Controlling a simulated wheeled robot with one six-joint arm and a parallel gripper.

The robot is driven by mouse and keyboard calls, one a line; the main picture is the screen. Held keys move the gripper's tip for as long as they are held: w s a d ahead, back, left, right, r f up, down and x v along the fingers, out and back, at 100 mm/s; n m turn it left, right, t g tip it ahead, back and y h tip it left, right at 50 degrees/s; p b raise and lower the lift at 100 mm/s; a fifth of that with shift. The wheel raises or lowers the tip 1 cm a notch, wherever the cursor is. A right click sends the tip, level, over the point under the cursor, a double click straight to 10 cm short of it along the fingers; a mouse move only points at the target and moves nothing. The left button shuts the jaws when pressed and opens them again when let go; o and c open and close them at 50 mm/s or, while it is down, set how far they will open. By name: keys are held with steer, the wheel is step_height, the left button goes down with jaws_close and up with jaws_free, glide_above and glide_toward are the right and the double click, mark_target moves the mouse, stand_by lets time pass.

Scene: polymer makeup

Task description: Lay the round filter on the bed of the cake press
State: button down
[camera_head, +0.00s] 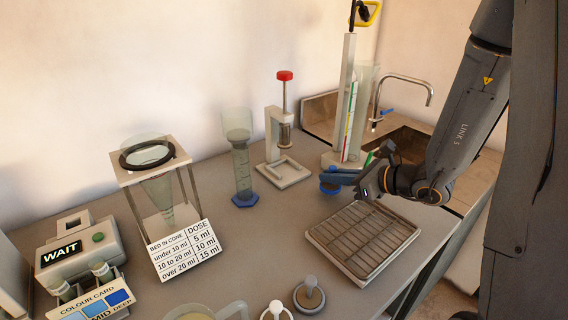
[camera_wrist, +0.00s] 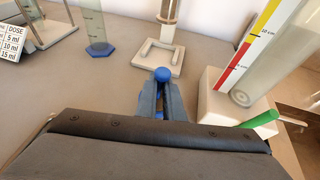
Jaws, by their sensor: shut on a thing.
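My gripper (camera_head: 342,174) is shut on a blue round piece (camera_head: 330,188), apparently the round filter, held above the counter near its back edge. In the wrist view its blue ball knob (camera_wrist: 162,74) shows between the fingertips; the disc below is mostly hidden by the fingers. The cake press appears to be the pale frame (camera_head: 271,135) with a red-topped plunger (camera_head: 285,76) and a flat base (camera_head: 284,174). It stands left of and behind my gripper. In the wrist view its base (camera_wrist: 158,57) lies just beyond the knob, apart from it.
A tall scaled column (camera_head: 347,100) stands close behind my gripper, with a green stick beside it. A ribbed tray (camera_head: 364,236) lies in front. A blue-footed cylinder (camera_head: 241,165) and a cone stand (camera_head: 130,178) are left.

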steer(key=w+a+p, duration=0.1)
steer(key=w+a, duration=0.7)
steer(key=shift+w+a+r+p, duration=0.1)
steer(key=shift+w+a+p, duration=0.05)
steer(key=shift+p, duration=0.15)
steer(key=w+a, duration=0.2)
steer(key=w+a+p, duration=0.1)
steer(key=shift+w+a+f, duration=0.15)
steer(key=shift+a+f, duration=0.15)
steer(key=shift+f, duration=0.45)
steer(key=shift+d, duration=0.1)
steer(key=shift+f, duration=0.15)
steer(key=c, duration=1.9)
jaws_free()
